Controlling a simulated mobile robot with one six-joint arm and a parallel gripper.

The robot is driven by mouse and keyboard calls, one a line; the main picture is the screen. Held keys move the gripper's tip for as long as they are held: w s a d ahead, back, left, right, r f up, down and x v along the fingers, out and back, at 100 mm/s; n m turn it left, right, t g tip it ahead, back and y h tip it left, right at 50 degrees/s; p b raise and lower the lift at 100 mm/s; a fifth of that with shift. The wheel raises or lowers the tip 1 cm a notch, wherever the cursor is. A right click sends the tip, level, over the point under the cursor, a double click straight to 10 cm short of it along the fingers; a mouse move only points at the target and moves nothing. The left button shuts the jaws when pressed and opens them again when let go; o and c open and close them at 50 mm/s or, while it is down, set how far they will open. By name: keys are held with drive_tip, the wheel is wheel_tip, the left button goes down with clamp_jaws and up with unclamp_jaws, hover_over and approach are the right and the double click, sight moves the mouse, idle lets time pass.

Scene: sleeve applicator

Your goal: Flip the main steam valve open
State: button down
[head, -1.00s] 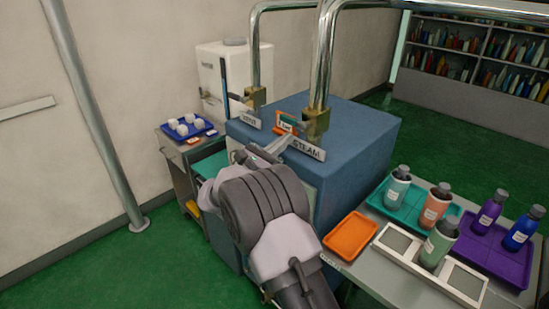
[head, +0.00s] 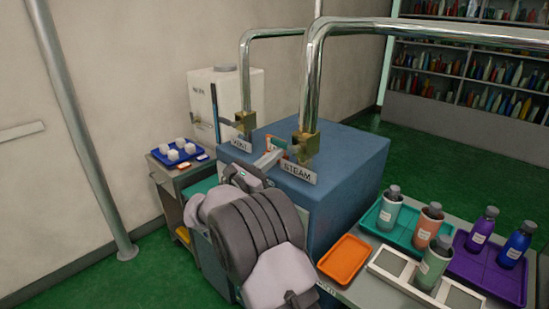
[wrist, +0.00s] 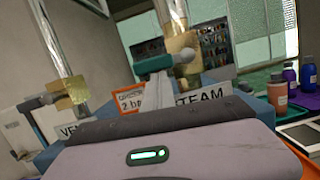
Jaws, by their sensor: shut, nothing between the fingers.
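The steam valve (head: 306,144) is a brass block at the foot of a chrome pipe, above the STEAM plate (head: 298,173). In the wrist view the valve (wrist: 183,52) shows close ahead, with a teal handle bar (wrist: 155,63) and a grey knob at its left. My gripper (head: 268,158) is shut and empty, just left of the STEAM plate. Its narrow fingers (wrist: 158,90) show just below the teal bar; I cannot tell whether they touch it. In the head view the handle is mostly hidden.
A second brass valve (head: 244,122) stands left above a VENT plate (head: 241,146). An orange-bordered sign (wrist: 127,101) is behind my gripper. Both pipes rise from the blue cabinet (head: 350,160). Right is a bench with bottles and an orange tray (head: 344,259).

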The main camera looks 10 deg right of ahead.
drive_tip(key=shift+r+m, duration=0.1)
drive_tip(key=shift+m, duration=0.2)
drive_tip(key=shift+w+a+r+m+g, duration=0.2)
drive_tip(key=shift+r+m+g, duration=0.15)
drive_tip(key=shift+m, duration=0.65)
drive_tip(key=m, duration=0.1)
drive_tip(key=r+m+g, duration=0.1)
drive_tip(key=m, duration=0.1)
drive_tip(key=shift+w+r+g+h, duration=0.1)
drive_tip(key=shift+r+g+h, duration=0.15)
drive_tip(key=shift+h, duration=0.15)
drive_tip(key=shift+s+d+r+m+g+y+p, duration=0.4)
drive_tip(key=shift+r+m, duration=0.45)
drive_tip(key=shift+m, duration=1.6)
drive_tip(key=shift+s+d+r+m+g+p, duration=0.15)
drive_tip(key=shift+s+r+m+g, duration=0.4)
drive_tip(key=shift+m, duration=1.85)
drive_tip(key=shift+s+d+r+m+g+y+p, duration=0.25)
drive_tip(key=shift+r+m+g, duration=0.6)
drive_tip(key=shift+m, duration=1.6)
drive_tip(key=shift+w+r, duration=0.1)
drive_tip(key=shift+r, duration=0.2)
drive_tip(key=shift+r, duration=0.1)
